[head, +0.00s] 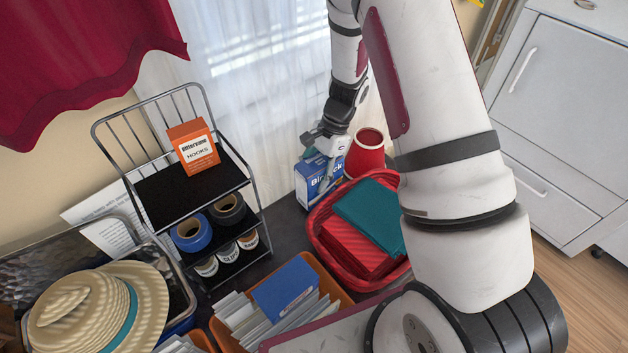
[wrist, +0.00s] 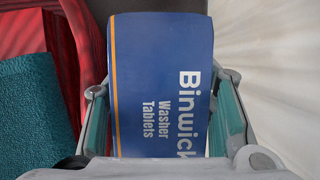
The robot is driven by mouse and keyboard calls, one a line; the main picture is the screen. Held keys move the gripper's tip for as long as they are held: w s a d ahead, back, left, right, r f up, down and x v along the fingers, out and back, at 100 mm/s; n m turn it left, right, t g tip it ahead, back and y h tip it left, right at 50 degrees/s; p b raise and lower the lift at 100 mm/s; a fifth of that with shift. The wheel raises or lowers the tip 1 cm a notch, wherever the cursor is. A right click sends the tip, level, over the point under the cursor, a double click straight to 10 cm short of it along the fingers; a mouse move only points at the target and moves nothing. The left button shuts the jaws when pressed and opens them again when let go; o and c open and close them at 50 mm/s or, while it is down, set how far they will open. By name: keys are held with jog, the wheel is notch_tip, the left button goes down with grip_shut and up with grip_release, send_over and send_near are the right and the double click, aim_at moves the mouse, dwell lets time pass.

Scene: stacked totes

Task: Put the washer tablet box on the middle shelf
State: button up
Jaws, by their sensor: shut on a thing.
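The washer tablet box (head: 312,178) is blue and white and stands on the dark surface behind the red basket in the head view. In the wrist view the box (wrist: 150,80) shows its blue face with "Binwick Washer Tablets". My gripper (head: 328,150) is at the top of the box, and in the wrist view its fingers (wrist: 165,125) are shut on the box's two sides. I cannot tell whether the box touches the surface. The wire shelf rack (head: 256,203) stands at the left. Its middle shelf holds a blue tape roll (head: 190,234) and a black roll (head: 228,209).
An orange box of hooks (head: 194,147) is on the rack's top shelf, and several small cans (head: 228,252) are on the lowest. A red basket (head: 318,222) with folded cloths and a red vase (head: 365,155) stand close to the box. An orange bin (head: 335,288) of files is in front.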

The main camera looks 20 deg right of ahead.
jog(key=shift+f, duration=0.8)
jog(key=o, duration=1.5)
jog(key=shift+f, duration=0.1)
jog(key=shift+c, duration=0.2)
jog(key=p+v, duration=0.3)
jog(key=v, duration=0.9)
jog(key=shift+a+r+p, duration=0.1)
jog(key=shift+r+p, duration=0.2)
